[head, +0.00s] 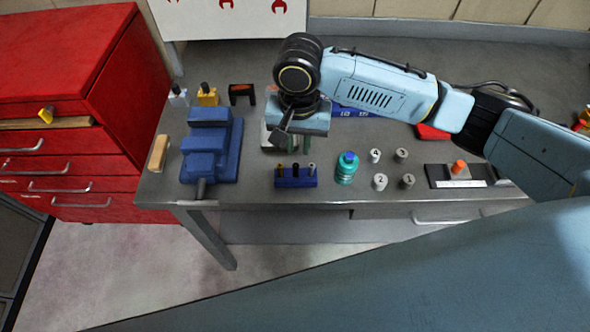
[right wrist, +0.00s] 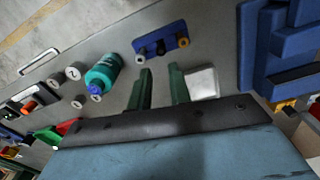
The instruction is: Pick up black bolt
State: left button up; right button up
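A blue holder (head: 297,182) stands near the table's front edge with small bolts upright in a row. The middle one looks like the black bolt (head: 295,169); the others look brass (head: 279,168) and grey (head: 311,168). In the right wrist view the holder (right wrist: 173,30) is beyond the fingertips, with the dark bolt (right wrist: 161,47) in the middle. My right gripper (right wrist: 161,80) has two green fingers spread apart with nothing between them. In the head view it (head: 292,146) points down just behind the holder, partly hidden by my wrist. My left gripper is out of view.
A blue vise (head: 208,145) stands left of the holder. A teal bottle (head: 346,168) and several numbered cylinders (head: 380,181) stand right. A pale block (right wrist: 202,82) lies close beside one finger. A red cabinet (head: 60,100) borders the table's left.

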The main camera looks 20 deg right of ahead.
aim_at(296, 165)
jog(key=f, duration=0.6)
jog(key=shift+s+a+f, duration=0.2)
jog(key=shift+s+a, duration=0.15)
jog(key=shift+c, duration=0.2)
grip_shut()
